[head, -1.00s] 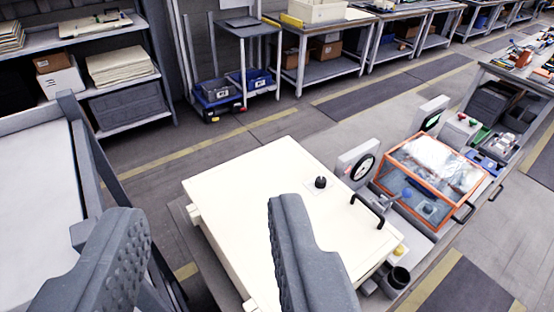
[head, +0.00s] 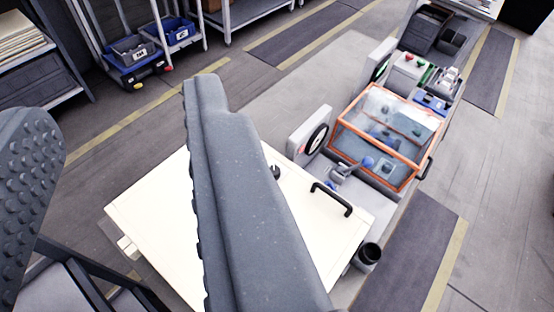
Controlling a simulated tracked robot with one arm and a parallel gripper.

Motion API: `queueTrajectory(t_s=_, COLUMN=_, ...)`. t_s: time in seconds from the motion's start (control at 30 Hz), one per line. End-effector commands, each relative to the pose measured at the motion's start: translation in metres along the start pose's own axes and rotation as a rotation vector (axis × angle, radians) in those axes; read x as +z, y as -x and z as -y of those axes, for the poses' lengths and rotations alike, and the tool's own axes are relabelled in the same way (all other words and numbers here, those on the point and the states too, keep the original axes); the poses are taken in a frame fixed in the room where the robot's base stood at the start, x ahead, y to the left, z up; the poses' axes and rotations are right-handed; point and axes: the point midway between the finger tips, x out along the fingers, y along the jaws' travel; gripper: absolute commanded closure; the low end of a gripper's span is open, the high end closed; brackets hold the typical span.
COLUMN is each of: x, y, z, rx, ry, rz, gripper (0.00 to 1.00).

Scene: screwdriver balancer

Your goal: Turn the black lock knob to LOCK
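The black lock knob (head: 277,172) is on the top of a cream cabinet (head: 150,212). My gripper's right finger hides part of it, and only its right edge shows. Which way the knob points and any markings around it cannot be made out. My gripper (head: 120,105) is open and empty, with its two grey fingers wide apart. The right finger crosses the view over the cabinet top, and the left finger is at the left edge. The knob is not between the fingers in the picture. A black bar handle (head: 332,199) is on the cabinet top, right of the knob.
A white block with a round dial (head: 315,138) stands just behind the cabinet. An orange-framed clear box (head: 388,135) is to its right. A black cup (head: 369,254) is at the cabinet's right front. Shelves with blue bins (head: 178,32) stand at the back left, beyond open floor.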

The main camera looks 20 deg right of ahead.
Motion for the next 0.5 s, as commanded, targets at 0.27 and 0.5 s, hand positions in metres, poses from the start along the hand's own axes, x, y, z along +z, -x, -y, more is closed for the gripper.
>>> queueTrajectory(t_s=0.27, x=0.0, y=-0.004, z=-0.001, rx=0.002, ry=-0.006, rz=0.008, gripper=0.48)
queueTrajectory(t_s=0.5, x=0.013, y=-0.049, z=-0.013, rx=0.036, ry=-0.079, rz=0.117, gripper=0.48)
